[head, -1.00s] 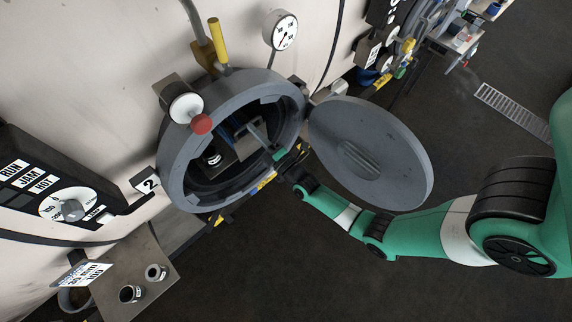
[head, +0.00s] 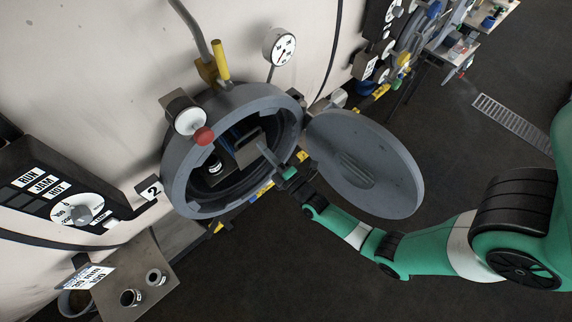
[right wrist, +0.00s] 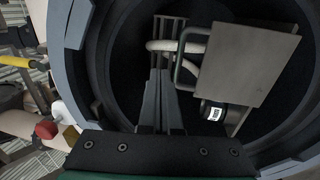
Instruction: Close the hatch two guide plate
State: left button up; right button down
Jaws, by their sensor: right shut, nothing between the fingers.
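Hatch two is the round opening with a thick grey rim (head: 176,178), beside a tag marked 2 (head: 151,190). Its guide plate (head: 246,154) is a flat grey plate inside the opening. In the right wrist view the guide plate (right wrist: 245,65) stands at the right, with a bar handle (right wrist: 184,58) on its left edge. My right gripper (head: 262,150) reaches in through the mouth from the lower right. Its fingers (right wrist: 160,75) are together and empty, pointing inward left of the handle; I cannot tell if they touch it. My left gripper is out of view.
The round hatch door (head: 368,165) hangs open at the right, just above my right forearm. A red-knobbed dial (head: 190,122) and a yellow handle (head: 222,60) stick out by the rim. A small shelf (head: 165,270) with cups is at lower left.

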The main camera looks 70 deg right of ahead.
jog(key=s+a+r, duration=0.1)
jog(key=s+a, duration=0.2)
jog(key=s, duration=0.4)
jog(key=shift+s+a+r+p, duration=0.3)
jog(key=shift+s+r+p, duration=0.05)
jog(key=shift+s+p, duration=0.1)
